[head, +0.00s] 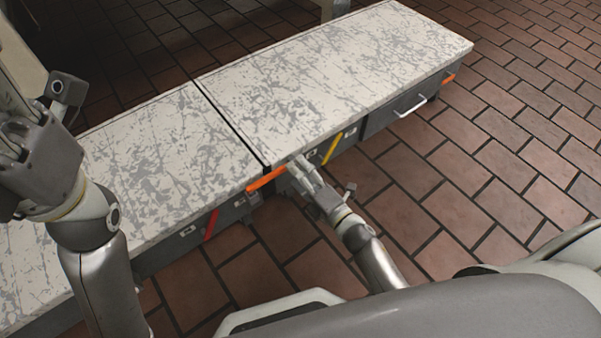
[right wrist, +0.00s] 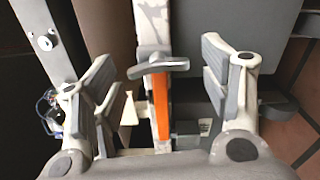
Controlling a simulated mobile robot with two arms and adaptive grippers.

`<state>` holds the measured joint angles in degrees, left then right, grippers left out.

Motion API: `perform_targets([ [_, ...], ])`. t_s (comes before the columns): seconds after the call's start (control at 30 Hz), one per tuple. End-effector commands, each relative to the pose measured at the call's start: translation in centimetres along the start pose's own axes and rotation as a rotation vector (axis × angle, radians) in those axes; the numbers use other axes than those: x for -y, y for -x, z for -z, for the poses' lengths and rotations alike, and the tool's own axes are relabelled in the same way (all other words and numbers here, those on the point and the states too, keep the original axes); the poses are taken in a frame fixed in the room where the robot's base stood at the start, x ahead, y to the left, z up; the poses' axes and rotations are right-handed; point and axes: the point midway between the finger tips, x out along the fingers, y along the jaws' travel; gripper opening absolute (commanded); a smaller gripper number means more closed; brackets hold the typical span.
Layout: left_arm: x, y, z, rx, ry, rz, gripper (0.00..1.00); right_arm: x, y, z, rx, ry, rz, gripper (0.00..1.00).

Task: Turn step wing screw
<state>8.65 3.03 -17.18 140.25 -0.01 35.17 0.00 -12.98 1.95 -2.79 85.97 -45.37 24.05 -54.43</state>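The wing screw (right wrist: 158,67), a grey T-shaped handle, shows in the right wrist view between the two fingers of my right gripper (right wrist: 160,85). The fingers are open, with a clear gap on both sides of the handle, and neither touches it. In the head view my right gripper (head: 298,172) is at the front edge of the bench, beside an orange strip (head: 265,180). The screw cannot be made out there. My left gripper (head: 25,160) is raised at the left edge of the head view, and its fingers are not clear enough to read.
The long bench (head: 340,65) has a worn white-and-grey top, bare, split by a dark seam. Its front carries a drawer with a pale handle (head: 410,108), a yellow strip (head: 332,149) and a red strip (head: 211,224). Brick floor (head: 480,170) lies open to the right.

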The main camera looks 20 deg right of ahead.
Motion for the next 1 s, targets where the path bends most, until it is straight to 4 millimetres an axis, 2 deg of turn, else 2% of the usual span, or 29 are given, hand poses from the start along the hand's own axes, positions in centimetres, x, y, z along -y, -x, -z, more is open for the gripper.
perform_targets([
  [0.23,0.1,-0.1,0.0,-0.002,-0.001,0.001,0.40,0.0,0.0,-0.1,0.001,0.000,-0.001,0.71],
  [0.37,0.0,-0.1,0.0,-0.001,-0.001,0.001,0.40,0.1,0.9,-0.1,0.001,0.000,0.001,0.71],
  [0.47,0.0,0.0,0.0,-0.001,0.000,0.001,0.40,0.1,2.5,-0.1,0.002,0.000,0.003,0.71],
  [0.8,0.0,0.0,0.0,0.000,0.000,0.000,0.40,0.1,9.5,0.0,0.001,0.000,0.002,0.71],
  [1.0,0.0,0.0,0.0,0.001,0.000,0.001,0.40,0.0,11.6,0.0,0.001,0.000,0.000,0.71],
])
